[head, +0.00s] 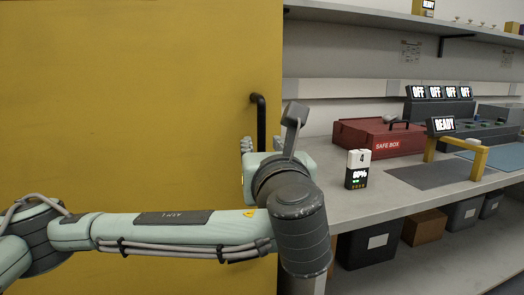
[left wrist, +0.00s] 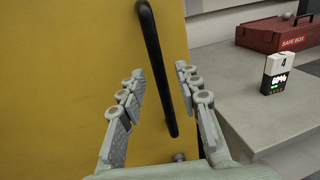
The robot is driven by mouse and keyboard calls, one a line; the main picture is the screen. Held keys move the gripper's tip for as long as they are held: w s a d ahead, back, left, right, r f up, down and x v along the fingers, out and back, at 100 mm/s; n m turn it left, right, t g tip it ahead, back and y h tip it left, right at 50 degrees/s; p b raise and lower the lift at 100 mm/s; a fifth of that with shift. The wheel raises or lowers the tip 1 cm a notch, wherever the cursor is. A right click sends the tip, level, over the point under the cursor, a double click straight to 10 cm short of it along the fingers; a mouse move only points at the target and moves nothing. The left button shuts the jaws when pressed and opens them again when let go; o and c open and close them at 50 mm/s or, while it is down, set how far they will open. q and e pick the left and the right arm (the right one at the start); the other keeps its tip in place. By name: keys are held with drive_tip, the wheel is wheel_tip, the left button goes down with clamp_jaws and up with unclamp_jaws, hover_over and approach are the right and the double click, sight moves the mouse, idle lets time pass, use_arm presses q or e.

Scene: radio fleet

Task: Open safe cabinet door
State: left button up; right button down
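The safe cabinet door (head: 130,110) is a large flat yellow panel filling the left of the head view, and it appears shut. Its black vertical bar handle (head: 261,125) is near the door's right edge. In the left wrist view the handle (left wrist: 157,65) runs down between my fingers. My left gripper (head: 256,144) is at the handle's lower part, partly hidden by my own wrist. In the left wrist view the left gripper (left wrist: 158,84) has its fingers spread, one on each side of the handle, with gaps showing. My right gripper is in neither view.
A grey workbench (head: 345,205) stands right of the door, close to my left wrist. On it are a red safe box (head: 365,140), a battery-like block (head: 356,170) and a yellow frame (head: 478,160) with a READY display. Dark bins (head: 370,247) sit below.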

sight(262, 143)
use_arm(q)
drive_tip(key=shift+w+a, duration=0.2)
drive_tip(key=shift+w, duration=1.35)
clamp_jaws()
